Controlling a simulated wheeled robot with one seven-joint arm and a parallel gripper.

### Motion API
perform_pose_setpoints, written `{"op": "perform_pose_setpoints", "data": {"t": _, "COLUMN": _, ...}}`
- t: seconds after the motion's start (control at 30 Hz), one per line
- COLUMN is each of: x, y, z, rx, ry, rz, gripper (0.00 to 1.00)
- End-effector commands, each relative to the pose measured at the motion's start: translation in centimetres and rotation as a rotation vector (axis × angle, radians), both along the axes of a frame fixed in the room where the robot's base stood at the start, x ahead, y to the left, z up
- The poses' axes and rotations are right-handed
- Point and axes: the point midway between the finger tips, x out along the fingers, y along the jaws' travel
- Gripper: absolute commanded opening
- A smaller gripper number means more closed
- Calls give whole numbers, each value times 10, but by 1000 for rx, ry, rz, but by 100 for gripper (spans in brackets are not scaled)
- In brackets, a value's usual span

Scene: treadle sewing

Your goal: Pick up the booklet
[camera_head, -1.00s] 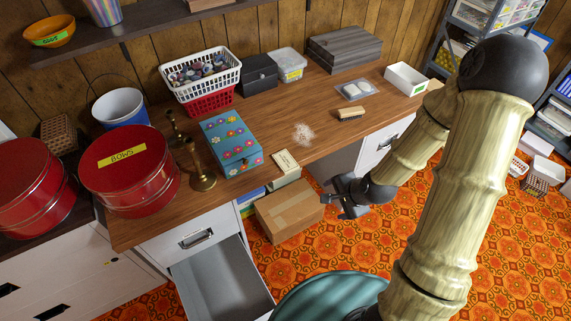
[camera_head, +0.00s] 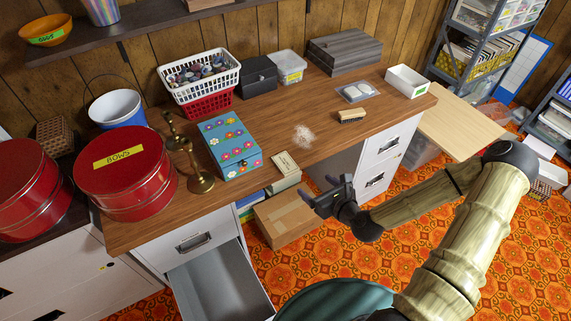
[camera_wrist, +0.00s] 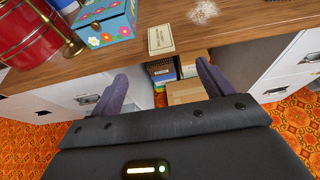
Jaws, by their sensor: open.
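The booklet (camera_head: 286,162) is a small cream rectangle with a dark border and print. It lies flat near the front edge of the wooden desk (camera_head: 268,128), right of the flowered blue box (camera_head: 232,148). It also shows in the wrist view (camera_wrist: 161,39), beyond and between my fingertips. My gripper (camera_head: 331,190) is open and empty, in front of the desk edge, to the right of and apart from the booklet. Its two dark fingers (camera_wrist: 160,80) spread wide in the wrist view, with nothing between them.
A brass candlestick (camera_head: 201,181) stands left of the flowered box. An open drawer (camera_head: 222,284) juts out below. A cardboard box (camera_head: 285,217) sits on the floor under the desk.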

Motion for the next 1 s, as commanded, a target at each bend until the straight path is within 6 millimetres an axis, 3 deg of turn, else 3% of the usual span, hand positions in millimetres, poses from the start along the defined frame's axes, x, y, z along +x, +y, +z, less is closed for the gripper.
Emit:
{"op": "perform_pose_setpoints", "data": {"t": 0.17, "x": 9, "y": 7, "z": -4, "rx": -3, "ry": -1, "rz": 2, "gripper": 80}}
{"op": "perform_pose_setpoints", "data": {"t": 0.7, "x": 80, "y": 55, "z": -39, "rx": -3, "ry": -1, "rz": 2, "gripper": 80}}
{"op": "perform_pose_setpoints", "data": {"t": 1.0, "x": 93, "y": 63, "z": -47, "rx": -4, "ry": 1, "rz": 1, "gripper": 80}}
